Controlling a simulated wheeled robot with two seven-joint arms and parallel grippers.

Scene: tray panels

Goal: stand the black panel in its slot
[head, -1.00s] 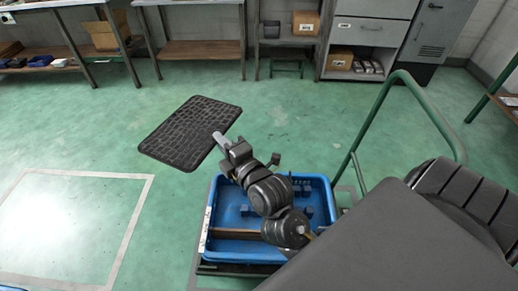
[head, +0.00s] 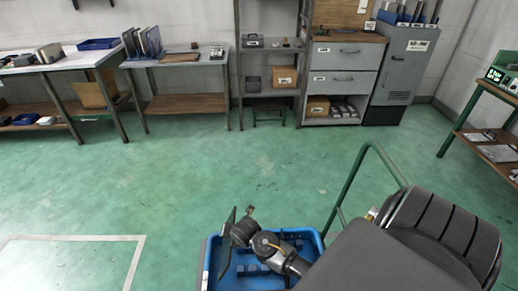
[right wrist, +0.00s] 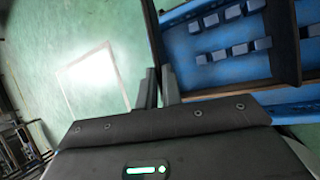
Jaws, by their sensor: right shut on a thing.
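The black panel (head: 227,250) shows in the head view as a thin dark shape, nearly edge-on and roughly upright. My right gripper (head: 236,233) is shut on it, above the left part of the blue tray (head: 318,242). Whether the panel's lower edge touches the tray cannot be told. In the right wrist view the fingers of my right gripper (right wrist: 159,88) point toward the tray's left side. Rows of blue slot blocks (right wrist: 234,50) lie to their right. My left gripper is not in view.
A green cart handle (head: 345,190) rises beside the tray. Benches (head: 180,56) and a drawer cabinet (head: 345,80) line the back wall. The green floor between is clear, with a pale outlined square (head: 75,238) at the left.

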